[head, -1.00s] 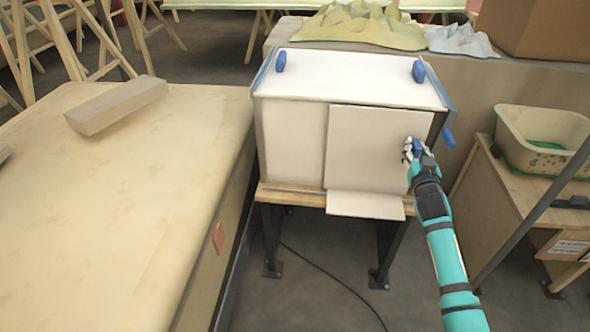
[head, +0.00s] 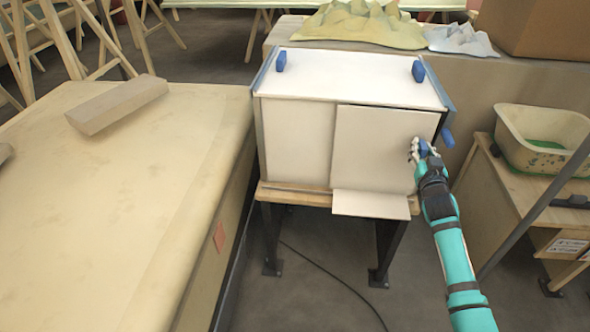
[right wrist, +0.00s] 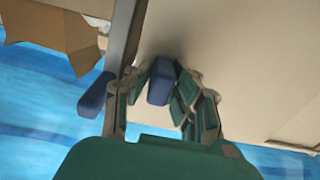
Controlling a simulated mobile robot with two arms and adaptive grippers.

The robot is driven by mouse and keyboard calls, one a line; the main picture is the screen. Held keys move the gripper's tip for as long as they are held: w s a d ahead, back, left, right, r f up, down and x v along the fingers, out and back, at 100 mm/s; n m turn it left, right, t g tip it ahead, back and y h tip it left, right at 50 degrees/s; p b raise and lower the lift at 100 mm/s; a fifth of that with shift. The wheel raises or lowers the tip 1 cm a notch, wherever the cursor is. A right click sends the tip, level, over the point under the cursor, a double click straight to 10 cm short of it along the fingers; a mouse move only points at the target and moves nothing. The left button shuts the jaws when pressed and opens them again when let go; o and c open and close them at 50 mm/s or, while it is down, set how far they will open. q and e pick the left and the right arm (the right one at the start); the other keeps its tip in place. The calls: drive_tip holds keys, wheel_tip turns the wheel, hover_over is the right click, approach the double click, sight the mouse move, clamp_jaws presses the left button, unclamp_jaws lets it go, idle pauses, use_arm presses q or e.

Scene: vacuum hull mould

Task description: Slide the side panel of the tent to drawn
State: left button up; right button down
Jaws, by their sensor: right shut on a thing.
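The tent (head: 360,78) is a white box with blue edge trim on a wooden stand. Its side panel (head: 375,145) is a flat off-white sheet over the right part of the front face, and a dark strip shows at its right edge. My right gripper (head: 418,152) is at the right side of the panel, shut on the panel's blue handle (head: 424,148). In the right wrist view the handle (right wrist: 160,82) sits between the fingers, with the panel (right wrist: 235,60) behind it. My left gripper is not in view.
A large pale table (head: 120,200) stands close at the left with a grey block (head: 116,104) on it. A cream tub (head: 545,140) rests on a wooden cabinet at the right. Another blue handle (head: 448,137) sticks out from the tent's right side. A pale flap (head: 370,204) juts out below the panel.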

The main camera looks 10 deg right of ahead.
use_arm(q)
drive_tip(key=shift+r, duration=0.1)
use_arm(e)
drive_tip(key=shift+d, duration=0.15)
drive_tip(key=shift+s+d, duration=0.1)
drive_tip(key=shift+d, duration=0.15)
drive_tip(key=shift+s+d, duration=0.15)
drive_tip(key=shift+d, duration=0.2)
drive_tip(key=c, duration=1.1)
unclamp_jaws()
use_arm(q)
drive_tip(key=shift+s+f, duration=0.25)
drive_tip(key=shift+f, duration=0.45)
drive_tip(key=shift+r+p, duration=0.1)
drive_tip(key=shift+p, duration=0.25)
use_arm(e)
drive_tip(key=shift+s, duration=0.1)
